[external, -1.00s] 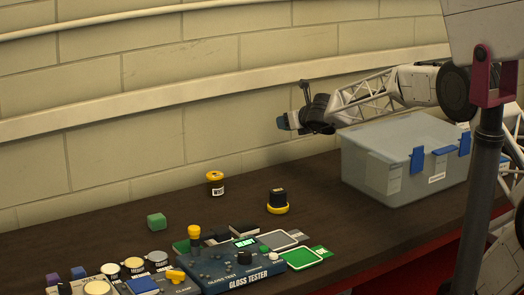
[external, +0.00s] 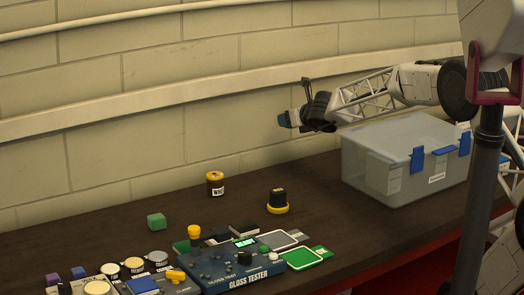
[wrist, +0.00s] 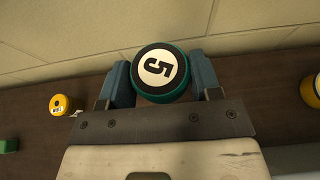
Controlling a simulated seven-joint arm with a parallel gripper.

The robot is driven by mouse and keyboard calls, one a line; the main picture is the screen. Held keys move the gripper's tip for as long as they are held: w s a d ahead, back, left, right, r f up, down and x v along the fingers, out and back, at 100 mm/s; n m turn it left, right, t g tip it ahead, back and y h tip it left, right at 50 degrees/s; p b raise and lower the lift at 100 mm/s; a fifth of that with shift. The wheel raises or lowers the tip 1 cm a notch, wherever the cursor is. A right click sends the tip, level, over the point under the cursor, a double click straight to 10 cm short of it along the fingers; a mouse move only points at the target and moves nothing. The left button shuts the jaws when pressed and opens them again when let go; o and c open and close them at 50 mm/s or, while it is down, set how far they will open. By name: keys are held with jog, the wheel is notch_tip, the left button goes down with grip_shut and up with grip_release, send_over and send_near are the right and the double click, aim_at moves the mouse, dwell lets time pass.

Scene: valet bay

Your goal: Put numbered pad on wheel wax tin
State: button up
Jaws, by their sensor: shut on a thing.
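The numbered pad (wrist: 160,72) is a round dark green piece with a white face and a black 5. In the wrist view it sits between the two blue fingers of my gripper (wrist: 160,84), which is shut on it. A small brown jar with a yellow lid and a white label, apparently the wheel wax tin (external: 215,184), stands upright on the table, below and left of my gripper. It also shows at the left of the wrist view (wrist: 60,104).
A black knob-like piece on a yellow base (external: 278,201) stands right of the jar. A green cube (external: 156,221) lies to the left. The gloss tester (external: 235,270) and several small items crowd the front. A lidded clear bin (external: 400,165) stands at the right.

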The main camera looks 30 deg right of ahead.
jog(key=shift+r, duration=2.1)
jog(key=shift+d, duration=0.1)
jog(key=shift+w+d, duration=0.15)
jog(key=shift+d, duration=0.15)
jog(key=shift+d+m+g+h, duration=6.4)
jog(key=shift+d+m+g, duration=3.45)
jog(key=shift+d, duration=5.1)
notch_tip(320, 180, down, 6)
jog(key=m+t, duration=0.2)
jog(key=shift+f, duration=0.15)
